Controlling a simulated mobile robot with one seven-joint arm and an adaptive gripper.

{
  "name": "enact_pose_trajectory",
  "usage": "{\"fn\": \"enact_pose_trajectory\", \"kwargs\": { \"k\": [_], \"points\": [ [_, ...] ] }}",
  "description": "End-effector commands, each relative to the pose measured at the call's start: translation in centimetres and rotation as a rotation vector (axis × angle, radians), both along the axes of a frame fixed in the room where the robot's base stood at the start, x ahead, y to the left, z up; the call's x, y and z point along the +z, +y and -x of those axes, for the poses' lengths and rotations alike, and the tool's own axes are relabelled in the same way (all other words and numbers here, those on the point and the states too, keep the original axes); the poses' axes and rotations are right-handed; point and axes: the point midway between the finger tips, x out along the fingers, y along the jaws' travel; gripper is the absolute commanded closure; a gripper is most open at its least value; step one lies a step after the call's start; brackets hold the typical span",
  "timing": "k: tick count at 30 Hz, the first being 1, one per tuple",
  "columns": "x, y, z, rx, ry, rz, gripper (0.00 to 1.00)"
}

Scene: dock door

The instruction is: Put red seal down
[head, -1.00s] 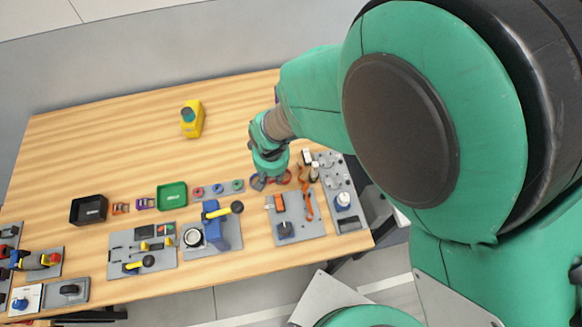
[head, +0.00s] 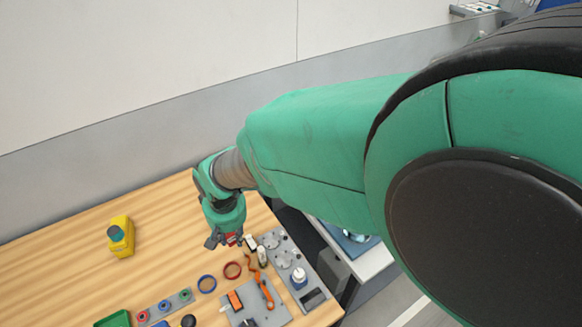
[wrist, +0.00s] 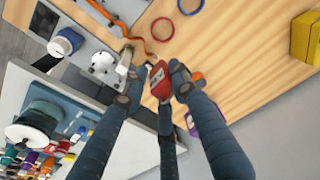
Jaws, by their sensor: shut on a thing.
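My gripper (wrist: 156,86) is shut on the red seal (wrist: 160,76), a small red piece with a pale mark, held between its fingertips in the wrist view. In the head view my gripper (head: 225,241) hangs near the right end of the wooden table, with a bit of the red seal (head: 232,239) showing below it. The seal appears to be above the table; its exact height is hard to tell. A red ring (wrist: 163,19) and a blue ring (wrist: 191,14) lie on the wood nearby.
A grey board with round fittings (head: 280,246) and a board with orange items (head: 237,315) lie close by. A yellow box (head: 121,238) stands at the left. A purple object (wrist: 210,126) is partly hidden behind my finger. Bare wood lies between the rings and the yellow box.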

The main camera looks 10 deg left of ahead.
Motion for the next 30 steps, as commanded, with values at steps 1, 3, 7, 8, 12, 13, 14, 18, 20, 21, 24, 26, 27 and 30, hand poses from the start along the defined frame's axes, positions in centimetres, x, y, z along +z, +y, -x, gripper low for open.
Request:
{"fn": "enact_pose_trajectory", "kwargs": {
  "k": [1, 3, 7, 8, 12, 13, 14, 18, 20, 21, 24, 26, 27, 30],
  "points": [
    [-0.2, -0.8, -1.4, -0.044, 0.003, -0.001, 0.90],
    [-0.2, -1.9, -3.2, -0.108, 0.005, -0.002, 0.90],
    [-0.2, -4.0, -6.4, -0.222, 0.009, -0.008, 0.90],
    [-0.2, -4.4, -7.0, -0.247, 0.010, -0.008, 0.90],
    [-0.2, -6.4, -9.6, -0.342, 0.014, -0.012, 0.90],
    [-0.2, -6.7, -10.0, -0.360, 0.015, -0.013, 0.90],
    [-0.1, -7.1, -10.4, -0.377, 0.015, -0.014, 0.90],
    [-1.3, -8.0, -11.3, -0.418, 0.020, -0.012, 0.90],
    [-2.4, -8.0, -11.3, -0.416, 0.021, -0.012, 0.90],
    [-2.9, -7.9, -11.3, -0.416, 0.019, -0.013, 0.90],
    [-4.2, -7.9, -11.3, -0.415, 0.018, -0.014, 0.90],
    [-4.7, -7.9, -11.3, -0.415, 0.018, -0.014, 0.90],
    [-4.9, -7.9, -11.3, -0.415, 0.018, -0.014, 0.90],
    [-5.1, -7.9, -11.3, -0.414, 0.018, -0.015, 0.90]
  ]
}}
